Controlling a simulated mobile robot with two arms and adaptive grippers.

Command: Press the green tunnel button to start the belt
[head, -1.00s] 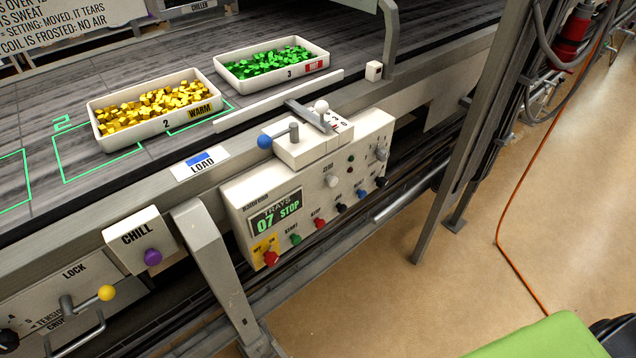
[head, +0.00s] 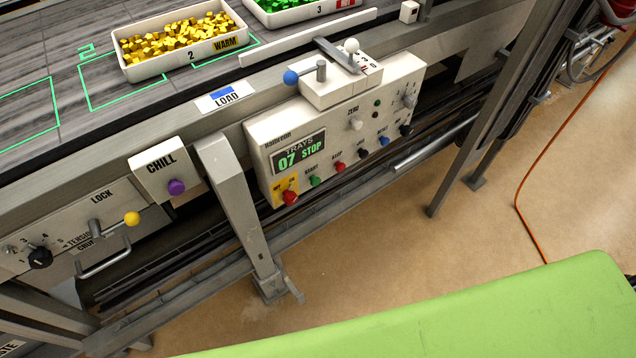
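The green button (head: 315,181) sits low on the front of the white control box (head: 262,133), just right of the large red button on a yellow plate (head: 289,197). A red button (head: 340,167) is to its right. The display (head: 299,153) above reads "TRAYS 07 STOP". The belt (head: 38,50) carries a tray of yellow pieces (head: 150,68) marked "2 WARM" and a tray of green pieces (head: 350,6) marked 3, partly cut off at the top. Neither gripper is in view.
A slanted grey leg (head: 237,205) stands beside the box. A light green surface (head: 480,310) fills the lower right.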

